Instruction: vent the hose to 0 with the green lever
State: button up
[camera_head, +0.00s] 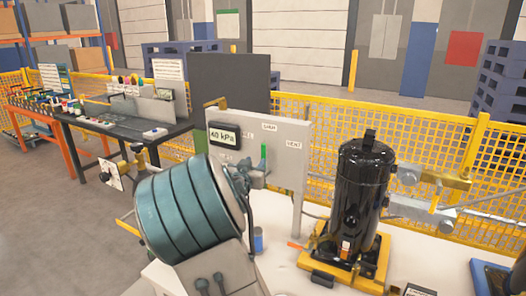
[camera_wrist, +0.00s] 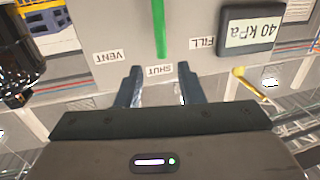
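The green lever (camera_head: 264,156) stands upright on the pale grey panel (camera_head: 290,170), in line with the SHUT label (camera_head: 269,127). In the wrist view, which is upside down, the green lever (camera_wrist: 160,28) ends close to the SHUT label (camera_wrist: 158,70), between the VENT label (camera_wrist: 109,57) and the FILL label (camera_wrist: 202,43). The gauge (camera_head: 224,135) reads 40 kPa, also in the wrist view (camera_wrist: 253,32). My gripper (camera_wrist: 160,72) is open and empty, its fingers apart on either side of the SHUT label. In the head view my gripper (camera_head: 262,172) is close to the panel by the lever.
A black compressor (camera_head: 361,195) stands on a yellow base on the white table (camera_head: 277,240), right of the panel. Pipes and yellow fittings (camera_head: 446,178) lie beyond it. A dark workbench (camera_head: 120,130) is at the left. Yellow mesh fencing (camera_head: 430,135) runs behind.

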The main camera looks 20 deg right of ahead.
aim_at(263, 151)
jog(key=p+x, duration=0.1)
jog(key=x, duration=0.9)
jog(key=shift+w+d, duration=0.15)
jog(key=shift+w, duration=0.1)
grip_shut()
